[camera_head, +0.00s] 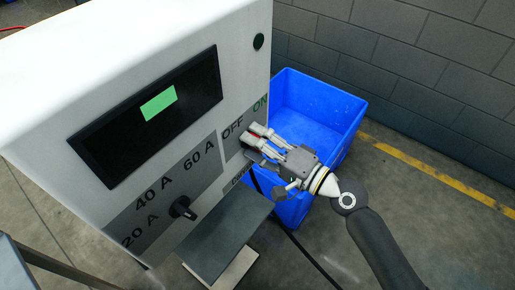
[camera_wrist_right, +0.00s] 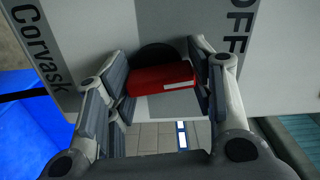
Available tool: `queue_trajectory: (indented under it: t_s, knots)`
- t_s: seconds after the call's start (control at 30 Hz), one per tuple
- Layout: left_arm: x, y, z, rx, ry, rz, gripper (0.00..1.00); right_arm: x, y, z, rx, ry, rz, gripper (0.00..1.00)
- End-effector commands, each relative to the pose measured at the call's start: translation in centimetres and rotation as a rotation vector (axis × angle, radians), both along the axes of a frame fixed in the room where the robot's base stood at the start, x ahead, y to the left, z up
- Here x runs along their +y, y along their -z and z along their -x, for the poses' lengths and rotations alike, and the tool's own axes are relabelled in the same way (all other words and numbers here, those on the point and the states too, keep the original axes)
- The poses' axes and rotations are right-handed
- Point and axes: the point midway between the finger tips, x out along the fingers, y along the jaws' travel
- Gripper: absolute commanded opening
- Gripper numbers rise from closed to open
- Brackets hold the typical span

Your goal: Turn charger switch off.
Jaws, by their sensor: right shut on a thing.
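The charger is a large white cabinet (camera_head: 120,60) at the left of the head view, with a dark display showing a green patch. Its red switch handle (camera_wrist_right: 160,78) shows in the wrist view, in front of a dark round base. My right gripper (camera_head: 259,139) is at the panel by the OFF and ON labels. In the wrist view its fingers (camera_wrist_right: 160,92) are shut on the red switch, one on each side. The OFF label (camera_wrist_right: 240,25) is to the right of the switch there. In the head view the fingers mostly hide the switch. My left gripper is not in view.
A black dial (camera_head: 182,208) sits by the 20 A, 40 A and 60 A marks. A blue bin (camera_head: 335,105) stands behind my right gripper. A grey shelf (camera_head: 225,235) juts out below the panel. A dark cable (camera_head: 305,250) runs down to the floor. Open floor lies at the right.

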Motion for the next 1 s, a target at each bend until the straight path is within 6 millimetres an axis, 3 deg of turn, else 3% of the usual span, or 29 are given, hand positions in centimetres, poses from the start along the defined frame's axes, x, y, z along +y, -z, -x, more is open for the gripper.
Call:
queue_trajectory:
  t_s: [0.1, 0.5, 1.0]
  knots:
    - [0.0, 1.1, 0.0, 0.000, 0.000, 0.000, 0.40, 0.0, 0.5, 0.1, -0.081, -0.002, 0.064, 0.26]
    - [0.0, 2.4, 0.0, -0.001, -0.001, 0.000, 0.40, 0.0, 0.3, 0.1, -0.264, -0.003, 0.199, 0.26]
    - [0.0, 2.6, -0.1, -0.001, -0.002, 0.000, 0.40, 0.1, 0.3, 0.1, -0.309, -0.003, 0.231, 0.26]
